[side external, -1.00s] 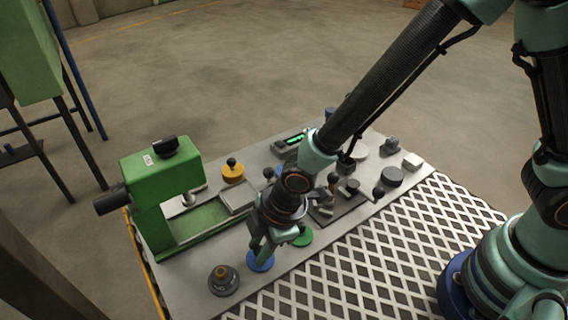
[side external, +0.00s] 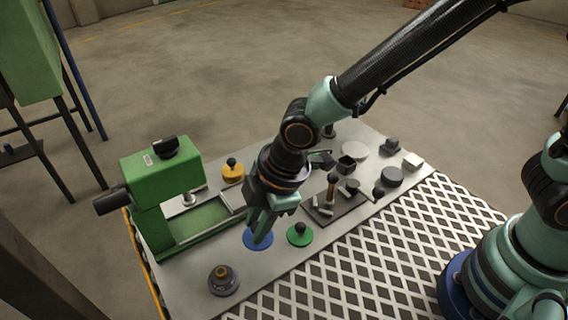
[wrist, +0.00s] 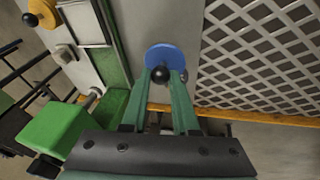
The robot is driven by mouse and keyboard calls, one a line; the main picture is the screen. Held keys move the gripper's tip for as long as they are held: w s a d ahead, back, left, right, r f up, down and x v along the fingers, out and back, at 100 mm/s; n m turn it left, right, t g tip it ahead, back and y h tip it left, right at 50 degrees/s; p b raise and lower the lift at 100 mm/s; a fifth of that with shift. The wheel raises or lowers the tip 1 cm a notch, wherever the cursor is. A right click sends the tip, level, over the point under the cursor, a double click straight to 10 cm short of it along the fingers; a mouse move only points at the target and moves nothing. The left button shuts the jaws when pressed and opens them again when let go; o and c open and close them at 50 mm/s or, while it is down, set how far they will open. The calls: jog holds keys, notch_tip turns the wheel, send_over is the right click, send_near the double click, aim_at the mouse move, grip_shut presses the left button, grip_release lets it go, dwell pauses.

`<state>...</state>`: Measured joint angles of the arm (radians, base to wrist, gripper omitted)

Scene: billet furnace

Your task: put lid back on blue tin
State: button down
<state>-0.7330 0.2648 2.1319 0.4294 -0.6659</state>
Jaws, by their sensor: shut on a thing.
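A round blue lid (side external: 254,243) with a black knob is at the tip of my gripper (side external: 264,232), near the middle front of the bench. In the wrist view, the blue lid (wrist: 168,54) lies just beyond my gripper (wrist: 162,76). The fingers are shut on its black knob (wrist: 159,74). I cannot tell how far the lid is above the bench. No open blue tin can be made out; my arm hides part of the bench behind the gripper.
A green press (side external: 160,165) stands at the left. A green lid (side external: 299,235) lies right of the blue one, and a grey round piece (side external: 223,281) at the front left. A yellow lid (side external: 233,173) and a dark tray (side external: 325,212) with small parts are behind.

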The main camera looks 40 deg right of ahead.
notch_tip(320, 180, up, 12)
jog(key=w+d+f+m+t+h, duration=0.1)
jog(key=w+d+f+m, duration=0.3)
jog(key=w+d, duration=0.45)
jog(key=w+d+f+m+h, duration=0.1)
jog(key=w+d+f+m, duration=0.1)
jog(key=w+d+f, duration=0.55)
jog(key=shift+d+f, duration=0.2)
jog(key=shift+f, duration=0.65)
jog(key=shift+d+f, duration=0.2)
jog(key=shift+f, duration=0.65)
jog(key=shift+d+f, duration=0.2)
jog(key=shift+f, duration=0.65)
jog(key=shift+f, duration=0.2)
jog(key=shift+c, duration=0.6)
grip_release()
jog(key=shift+r, duration=0.1)
